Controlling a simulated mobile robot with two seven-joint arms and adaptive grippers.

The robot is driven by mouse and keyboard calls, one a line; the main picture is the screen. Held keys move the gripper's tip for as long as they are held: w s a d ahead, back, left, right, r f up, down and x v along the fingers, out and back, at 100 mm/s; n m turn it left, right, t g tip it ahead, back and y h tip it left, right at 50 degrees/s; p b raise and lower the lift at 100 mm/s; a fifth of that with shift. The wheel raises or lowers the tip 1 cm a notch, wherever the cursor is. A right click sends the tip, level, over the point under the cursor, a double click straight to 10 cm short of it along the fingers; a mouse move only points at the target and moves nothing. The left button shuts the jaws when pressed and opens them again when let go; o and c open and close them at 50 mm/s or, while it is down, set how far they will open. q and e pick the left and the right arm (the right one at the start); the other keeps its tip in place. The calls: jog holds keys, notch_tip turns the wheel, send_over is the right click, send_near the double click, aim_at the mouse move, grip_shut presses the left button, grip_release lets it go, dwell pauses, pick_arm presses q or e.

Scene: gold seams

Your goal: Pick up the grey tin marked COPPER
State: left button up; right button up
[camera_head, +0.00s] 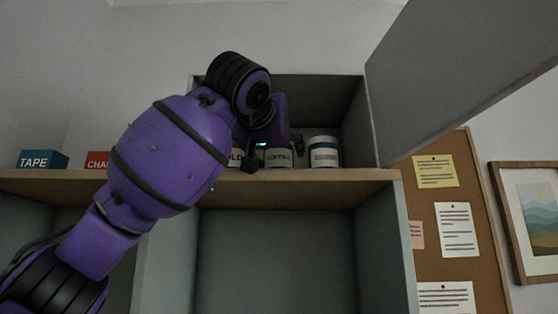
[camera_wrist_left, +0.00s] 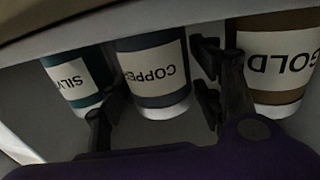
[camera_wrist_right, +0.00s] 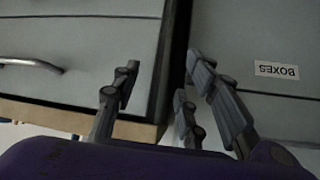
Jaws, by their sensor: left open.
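The grey tin marked COPPER (camera_wrist_left: 152,72) shows upside down in the left wrist view, between the two fingers of my open left gripper (camera_wrist_left: 157,92). I cannot tell if a finger touches it. In the head view the COPPER tin (camera_head: 279,158) stands on the upper shelf, partly hidden by my left gripper (camera_head: 274,151). A brown tin marked GOLD (camera_wrist_left: 278,62) and a teal-banded tin with a partly readable SILV label (camera_wrist_left: 77,78) flank it. My right gripper (camera_wrist_right: 158,88) is open and empty in the right wrist view, and is out of the head view.
The tins stand in an open cabinet compartment above a wooden shelf edge (camera_head: 310,188); its grey door (camera_head: 465,70) swings out at the right. A blue TAPE box (camera_head: 42,160) and a red box (camera_head: 97,160) sit left.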

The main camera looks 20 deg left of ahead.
pick_arm(q)
jog(key=shift+w+r, duration=0.1)
jog(key=shift+w, duration=0.15)
jog(key=shift+c, duration=0.3)
jog(key=c, duration=1.1)
